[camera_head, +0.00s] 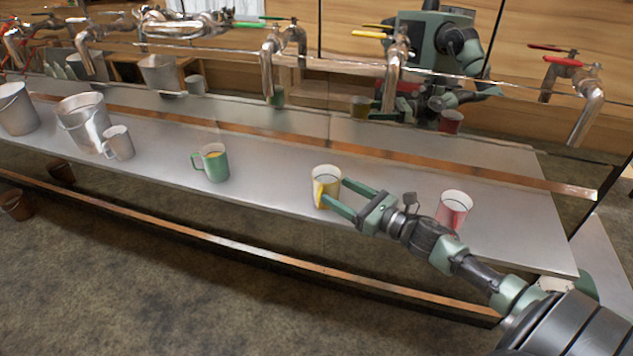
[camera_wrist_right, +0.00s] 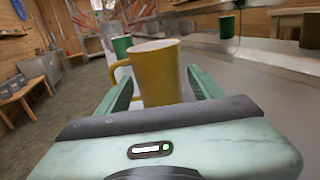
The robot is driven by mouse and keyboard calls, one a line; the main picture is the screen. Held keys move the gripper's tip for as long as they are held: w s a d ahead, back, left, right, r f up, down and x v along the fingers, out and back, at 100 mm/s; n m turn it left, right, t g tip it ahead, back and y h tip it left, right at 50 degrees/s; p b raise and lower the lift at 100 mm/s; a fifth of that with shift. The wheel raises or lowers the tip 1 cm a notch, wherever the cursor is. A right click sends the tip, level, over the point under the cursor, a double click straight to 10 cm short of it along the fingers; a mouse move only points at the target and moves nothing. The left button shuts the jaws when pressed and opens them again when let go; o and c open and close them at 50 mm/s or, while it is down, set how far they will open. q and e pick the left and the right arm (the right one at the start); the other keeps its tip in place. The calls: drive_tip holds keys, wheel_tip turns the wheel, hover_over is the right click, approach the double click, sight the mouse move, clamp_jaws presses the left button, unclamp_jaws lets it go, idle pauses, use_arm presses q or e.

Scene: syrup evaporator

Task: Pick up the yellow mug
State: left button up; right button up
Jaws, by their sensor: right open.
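The yellow mug (camera_head: 323,178) stands upright on the metal counter in the head view, its handle toward the front. My right gripper (camera_head: 340,199) reaches in from the right with its jaws open, the fingertips at the mug. In the right wrist view the yellow mug (camera_wrist_right: 160,72) stands between the two open fingers of the right gripper (camera_wrist_right: 163,92), with its handle on the left. I cannot tell whether either finger touches it. My left gripper is in neither view.
A green mug (camera_head: 213,163) stands left of the yellow one, and a red mug (camera_head: 454,209) stands to the right, close behind my right arm. A grey mug (camera_head: 119,143) and metal buckets (camera_head: 82,120) are farther left. Taps with coloured levers (camera_head: 560,66) hang over the counter (camera_head: 265,190).

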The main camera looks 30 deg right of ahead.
sight(318, 181)
drive_tip(key=x, duration=0.3)
drive_tip(key=shift+s+r+b, duration=0.1)
drive_tip(key=shift+r+b, duration=0.05)
drive_tip(key=shift+b, duration=0.25)
drive_tip(key=x, duration=0.4)
drive_tip(key=shift+a+b, duration=0.1)
drive_tip(key=shift+b, duration=0.3)
drive_tip(key=shift+w+a, duration=0.1)
drive_tip(key=shift+w, duration=0.3)
drive_tip(key=c, duration=1.1)
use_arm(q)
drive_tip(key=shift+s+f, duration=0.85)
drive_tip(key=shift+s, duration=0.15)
